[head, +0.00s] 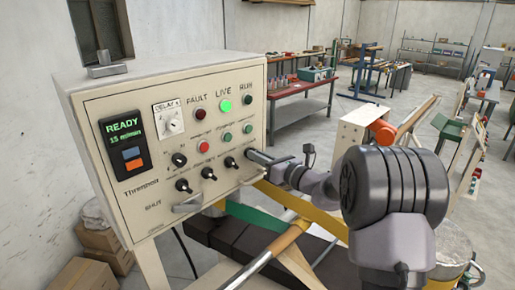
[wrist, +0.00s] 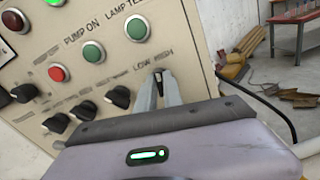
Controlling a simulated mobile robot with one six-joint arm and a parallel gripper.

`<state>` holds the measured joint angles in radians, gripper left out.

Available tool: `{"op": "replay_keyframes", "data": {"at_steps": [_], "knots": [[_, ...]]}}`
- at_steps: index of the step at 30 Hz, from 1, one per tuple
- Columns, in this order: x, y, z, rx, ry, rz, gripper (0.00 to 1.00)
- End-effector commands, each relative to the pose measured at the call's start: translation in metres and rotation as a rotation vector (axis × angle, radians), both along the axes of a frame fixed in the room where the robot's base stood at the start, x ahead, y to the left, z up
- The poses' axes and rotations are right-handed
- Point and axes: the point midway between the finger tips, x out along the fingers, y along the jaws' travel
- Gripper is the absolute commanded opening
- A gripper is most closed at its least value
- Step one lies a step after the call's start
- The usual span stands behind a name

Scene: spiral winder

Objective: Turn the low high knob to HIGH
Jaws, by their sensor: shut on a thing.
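The low high knob (wrist: 159,76) is a small black knob under the LOW HIGH lettering, at the lower right of the cream control panel (head: 150,195). My gripper (wrist: 160,88) is shut on the knob, with a pale finger on each side of it.
Black knobs (head: 230,162) sit just left of my gripper. Red button (head: 203,147) and green button (head: 227,138) are above them. The LIVE lamp (head: 225,105) glows green and a display (head: 124,127) reads READY. A metal handle (head: 187,204) juts out below.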

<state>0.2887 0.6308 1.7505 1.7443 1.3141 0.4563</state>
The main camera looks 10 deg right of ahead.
Motion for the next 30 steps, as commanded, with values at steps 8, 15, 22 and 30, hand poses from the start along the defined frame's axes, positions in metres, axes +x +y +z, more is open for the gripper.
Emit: {"op": "replay_keyframes", "data": {"at_steps": [8,15,22,30], "knots": [[0.0006,-0.0010,0.0038,0.183,0.122,0.000,0.00],[0.0010,-0.0015,0.0022,0.291,0.194,0.000,0.00],[0.0011,-0.0017,0.0008,0.345,0.229,0.000,0.00],[0.0012,-0.0018,0.0000,0.363,0.240,0.000,0.00]]}}
